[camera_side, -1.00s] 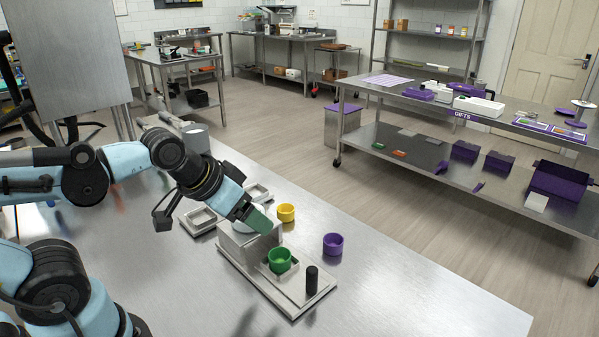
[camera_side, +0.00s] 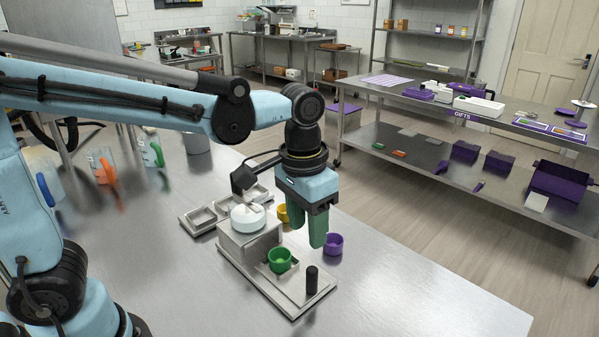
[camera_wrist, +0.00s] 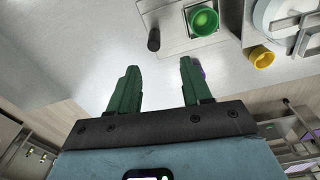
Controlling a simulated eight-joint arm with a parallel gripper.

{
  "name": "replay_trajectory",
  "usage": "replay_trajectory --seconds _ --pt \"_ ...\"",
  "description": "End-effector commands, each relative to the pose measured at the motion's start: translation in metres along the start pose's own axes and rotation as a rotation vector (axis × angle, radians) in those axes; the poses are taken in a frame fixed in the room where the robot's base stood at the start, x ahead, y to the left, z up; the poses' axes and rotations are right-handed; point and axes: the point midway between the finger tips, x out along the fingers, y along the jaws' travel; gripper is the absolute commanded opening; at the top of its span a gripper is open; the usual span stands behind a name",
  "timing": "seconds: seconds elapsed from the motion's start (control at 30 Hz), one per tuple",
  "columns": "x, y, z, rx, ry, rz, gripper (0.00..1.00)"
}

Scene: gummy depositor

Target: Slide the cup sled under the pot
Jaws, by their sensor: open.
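The cup sled (camera_side: 298,284) is a flat metal plate on a track with a black upright handle (camera_side: 312,280) at its near end. A green cup (camera_side: 279,260) sits on the sled, beside the metal block that carries the white pot (camera_side: 247,217). The sled's cup is in front of the pot, not beneath it. My gripper (camera_side: 314,240) points down with green fingers apart and empty, above and behind the handle. In the wrist view the handle (camera_wrist: 154,40), green cup (camera_wrist: 203,20) and part of the pot (camera_wrist: 285,14) show beyond my fingertips (camera_wrist: 160,68).
A purple cup (camera_side: 333,244) stands on the table right of my gripper, and a yellow cup (camera_side: 283,213) stands behind it. Metal trays (camera_side: 200,219) lie left of the pot. The table's front right (camera_side: 420,300) is clear.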

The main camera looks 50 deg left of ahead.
Motion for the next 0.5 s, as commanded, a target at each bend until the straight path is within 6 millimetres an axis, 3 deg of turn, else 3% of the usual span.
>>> replay_trajectory --seconds 0.27,0.5 --pt "0.007 0.011 -0.005 0.013 -0.057 -0.009 0.49" --pt "0.034 0.011 -0.003 0.013 -0.055 -0.008 0.49"
